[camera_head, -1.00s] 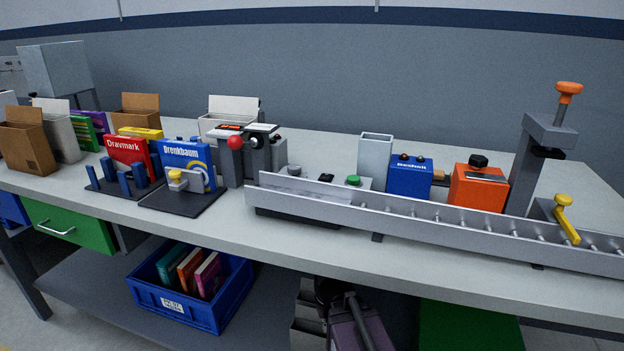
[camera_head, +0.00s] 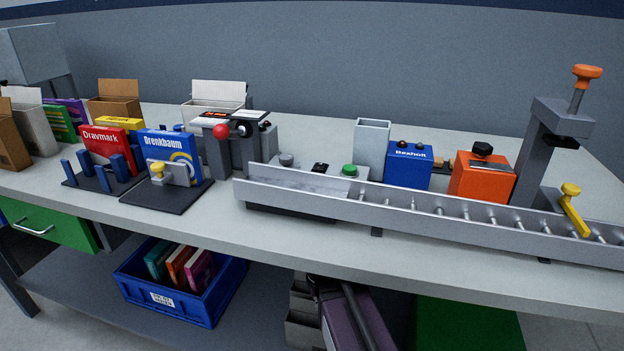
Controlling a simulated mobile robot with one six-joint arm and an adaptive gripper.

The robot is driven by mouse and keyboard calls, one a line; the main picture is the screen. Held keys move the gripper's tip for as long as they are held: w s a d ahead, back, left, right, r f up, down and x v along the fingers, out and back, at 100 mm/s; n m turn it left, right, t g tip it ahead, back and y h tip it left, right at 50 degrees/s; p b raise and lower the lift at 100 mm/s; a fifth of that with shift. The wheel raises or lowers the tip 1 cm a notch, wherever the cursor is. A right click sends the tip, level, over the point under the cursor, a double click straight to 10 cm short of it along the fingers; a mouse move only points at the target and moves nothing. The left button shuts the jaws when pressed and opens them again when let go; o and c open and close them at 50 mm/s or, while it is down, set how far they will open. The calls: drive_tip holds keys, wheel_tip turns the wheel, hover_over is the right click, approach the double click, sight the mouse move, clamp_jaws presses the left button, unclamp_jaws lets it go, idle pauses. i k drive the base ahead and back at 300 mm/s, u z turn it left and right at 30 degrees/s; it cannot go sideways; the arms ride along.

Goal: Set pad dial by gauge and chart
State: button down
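No chart is clearly readable, and I cannot tell for sure which part is the pad dial or the gauge. An orange box (camera_head: 480,181) on the bench has a black knob (camera_head: 482,149) on top. A grey clamp-like stand (camera_head: 533,152) at the right carries an orange knob (camera_head: 588,71). A grey device (camera_head: 222,157) left of centre has a red ball (camera_head: 221,131) and a dark round part (camera_head: 244,129), too small to read. My gripper is not in view.
A long metal roller rail (camera_head: 430,219) runs along the bench front, with a yellow lever (camera_head: 573,208) at right. A blue box (camera_head: 409,166) stands behind it. Boxes and a blue-pegged rack (camera_head: 102,183) fill the left. A blue crate (camera_head: 190,303) sits on the lower shelf.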

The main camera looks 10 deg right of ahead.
sight(286, 159)
drive_tip(key=u, duration=0.35)
drive_tip(key=k, duration=1.15)
drive_tip(key=z, duration=0.15)
